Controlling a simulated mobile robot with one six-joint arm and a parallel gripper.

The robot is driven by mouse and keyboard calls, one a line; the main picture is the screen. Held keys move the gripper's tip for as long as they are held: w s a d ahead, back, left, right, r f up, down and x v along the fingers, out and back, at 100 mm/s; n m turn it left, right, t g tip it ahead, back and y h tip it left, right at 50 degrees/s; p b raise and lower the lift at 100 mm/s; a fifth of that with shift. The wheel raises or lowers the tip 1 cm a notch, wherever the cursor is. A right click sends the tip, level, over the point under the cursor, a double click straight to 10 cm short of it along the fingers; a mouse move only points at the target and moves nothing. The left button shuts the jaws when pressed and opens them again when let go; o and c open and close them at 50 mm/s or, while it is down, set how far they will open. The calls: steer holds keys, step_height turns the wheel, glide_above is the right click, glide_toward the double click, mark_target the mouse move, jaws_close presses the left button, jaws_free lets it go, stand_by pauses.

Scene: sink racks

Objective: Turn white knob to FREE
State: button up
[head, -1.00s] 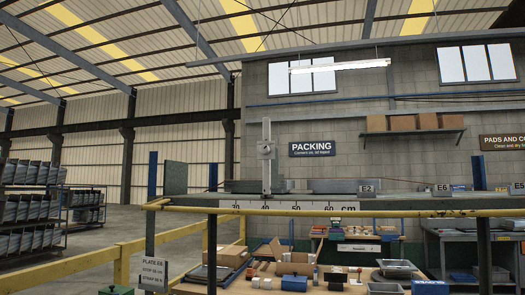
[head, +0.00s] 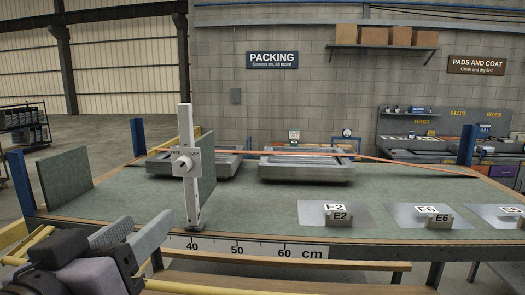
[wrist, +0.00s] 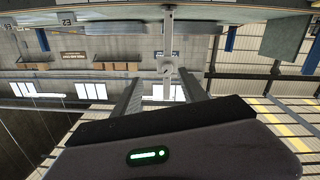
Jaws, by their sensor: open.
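The white knob (head: 184,163) sits on a square white block on an upright white post (head: 186,125) at the bench's front edge. Small lettering by the block is too small to read, so I cannot tell the knob's setting. My gripper (head: 145,227) is at the lower left of the head view, open and empty, below and left of the knob and apart from it. The wrist view is upside down; the knob (wrist: 167,68) shows there beyond and between my two open fingers (wrist: 160,80).
The green bench top (head: 250,212) carries a centimetre scale (head: 245,248) along its front edge. Grey trays (head: 305,167) and an orange strip lie behind. Plates with tags E2 and E6 (head: 437,218) stand at the right. Yellow rails (head: 30,245) run near my gripper.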

step_height(320, 180, up, 2)
steer(key=a, duration=0.2)
steer(key=t+p, duration=0.1)
steer(key=p, duration=0.1)
glide_toward(181, 168)
steer(key=w, duration=0.5)
steer(key=w+d, duration=0.1)
steer(key=w, duration=0.2)
steer(key=shift+w, duration=0.2)
steer(key=shift+s, duration=0.1)
jaws_close()
